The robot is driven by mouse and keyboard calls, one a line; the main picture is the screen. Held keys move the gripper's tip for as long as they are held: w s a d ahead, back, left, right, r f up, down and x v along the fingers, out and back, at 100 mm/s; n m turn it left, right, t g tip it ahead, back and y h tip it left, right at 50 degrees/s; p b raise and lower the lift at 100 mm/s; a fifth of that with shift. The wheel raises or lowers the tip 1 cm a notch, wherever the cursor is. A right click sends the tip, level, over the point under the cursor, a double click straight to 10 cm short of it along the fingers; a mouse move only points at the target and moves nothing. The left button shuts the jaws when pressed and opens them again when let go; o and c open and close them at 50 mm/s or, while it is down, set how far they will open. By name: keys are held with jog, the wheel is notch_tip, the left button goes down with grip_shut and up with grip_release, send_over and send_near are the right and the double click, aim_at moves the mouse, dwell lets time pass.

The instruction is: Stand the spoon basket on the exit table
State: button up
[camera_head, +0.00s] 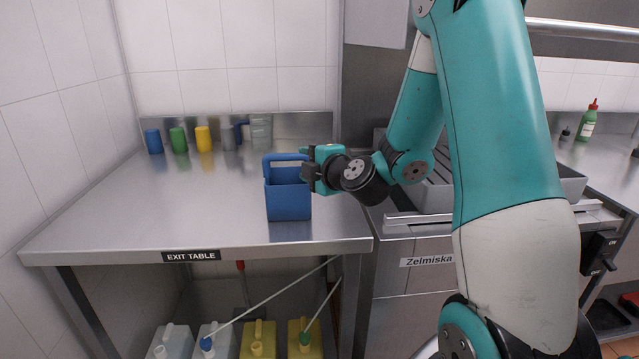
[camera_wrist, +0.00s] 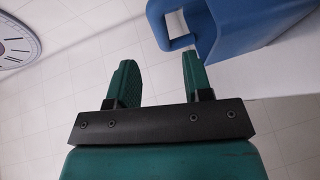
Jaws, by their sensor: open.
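The blue spoon basket (camera_head: 288,196) stands upright on the steel exit table (camera_head: 130,215), near its right end and front edge. Its handle rises at the top. My gripper (camera_head: 312,170) is at the basket's right side, near its upper rim; the head view does not show clearly whether they touch. In the wrist view my gripper (camera_wrist: 156,80) has its two green fingers apart with nothing between them. The basket (camera_wrist: 245,25) with its handle (camera_wrist: 172,32) is at the upper right there, beyond the fingertips and apart from them. The inside of the basket is hidden.
Blue, green and yellow cups (camera_head: 179,140), with grey ones and a clear jug (camera_head: 261,133), stand along the table's back. The table's left and middle are clear. The slatted grill (camera_head: 440,190) adjoins on the right. Several canisters (camera_head: 258,340) stand below.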

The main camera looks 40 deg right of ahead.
jog(key=s+a+m+g+y+b, duration=0.1)
jog(key=s+a+g+y, duration=0.3)
jog(key=a, duration=0.6)
jog(key=s+a+g+y+b, duration=0.1)
jog(key=s+a+g+y, duration=0.25)
jog(key=s+a, duration=0.45)
jog(key=s+a+f+m+g+h, duration=0.1)
jog(key=s+a+m+g, duration=0.3)
jog(key=s, duration=0.4)
jog(key=s+a+m+g+h, duration=0.1)
jog(key=s+a+m+g, duration=0.2)
jog(key=s, duration=0.5)
jog(key=shift+s+a+f+m+g, duration=0.15)
jog(key=shift+a+f+m+g, duration=0.25)
jog(key=shift+g, duration=0.35)
jog(key=shift+d, duration=0.1)
